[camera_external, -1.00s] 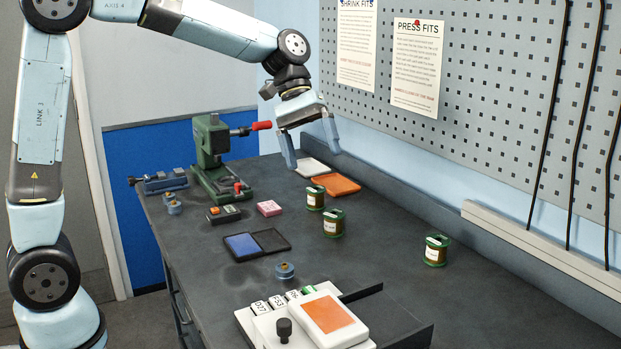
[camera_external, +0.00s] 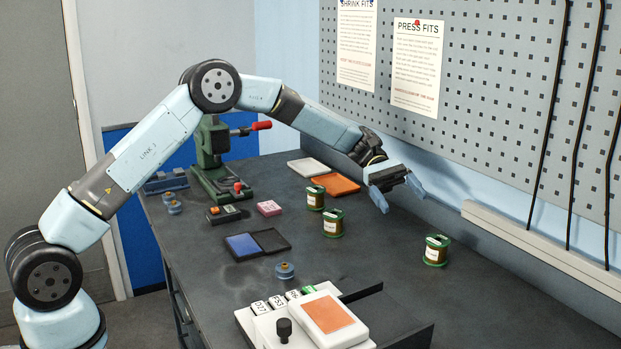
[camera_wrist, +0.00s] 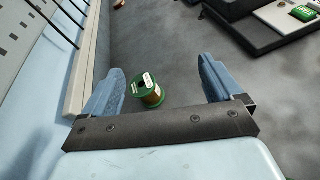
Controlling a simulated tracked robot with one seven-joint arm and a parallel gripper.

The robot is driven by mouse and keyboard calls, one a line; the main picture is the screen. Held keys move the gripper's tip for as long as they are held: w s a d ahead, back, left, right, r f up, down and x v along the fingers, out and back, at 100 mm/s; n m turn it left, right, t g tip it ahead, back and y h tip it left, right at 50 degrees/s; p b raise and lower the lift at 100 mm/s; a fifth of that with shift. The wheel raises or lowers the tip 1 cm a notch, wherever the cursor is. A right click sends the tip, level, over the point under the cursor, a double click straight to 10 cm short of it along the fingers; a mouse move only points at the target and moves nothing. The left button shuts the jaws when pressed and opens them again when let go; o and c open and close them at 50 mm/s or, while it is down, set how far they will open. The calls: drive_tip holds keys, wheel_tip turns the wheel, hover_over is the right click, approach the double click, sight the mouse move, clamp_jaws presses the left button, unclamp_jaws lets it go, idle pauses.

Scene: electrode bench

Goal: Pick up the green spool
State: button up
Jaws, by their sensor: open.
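Three green-rimmed spools with copper-coloured winding stand upright on the dark bench. One green spool (camera_external: 436,250) stands alone at the right, and the other two, a middle spool (camera_external: 332,223) and a farther spool (camera_external: 315,197), stand close together. My gripper (camera_external: 402,200) is open and empty above the bench, to the left of and behind the lone spool in the external view. In the wrist view a single green spool (camera_wrist: 147,90) shows between the open fingers, nearer the left finger, some way beyond the fingertips.
An orange tray (camera_external: 336,185) and a white tray (camera_external: 308,167) lie behind the spools. A white device with an orange pad (camera_external: 328,314) stands in front. A green press (camera_external: 213,160) stands at the left. The pegboard wall (camera_external: 480,110) borders the right side.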

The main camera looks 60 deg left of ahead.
sight(443, 242)
drive_tip(key=w+a+f+n+h, duration=0.1)
drive_tip(key=w+f, duration=0.1)
drive_tip(key=f, duration=0.1)
drive_tip(key=w+a+f+n+h, duration=0.1)
drive_tip(key=w+f, duration=0.1)
drive_tip(key=f, duration=0.1)
drive_tip(key=w+a+f+n+h, duration=0.1)
drive_tip(key=w+f, duration=0.1)
drive_tip(key=f, duration=0.1)
drive_tip(key=shift+w+a+t+h, duration=0.1)
drive_tip(key=shift+t+h, duration=0.3)
drive_tip(key=d, duration=0.9)
drive_tip(key=s+d, duration=0.1)
drive_tip(key=d, duration=0.3)
drive_tip(key=shift+d+f, duration=0.25)
drive_tip(key=shift+d, duration=0.1)
drive_tip(key=shift+c, duration=0.2)
drive_tip(key=c, duration=1.5)
drive_tip(key=shift+c, duration=0.2)
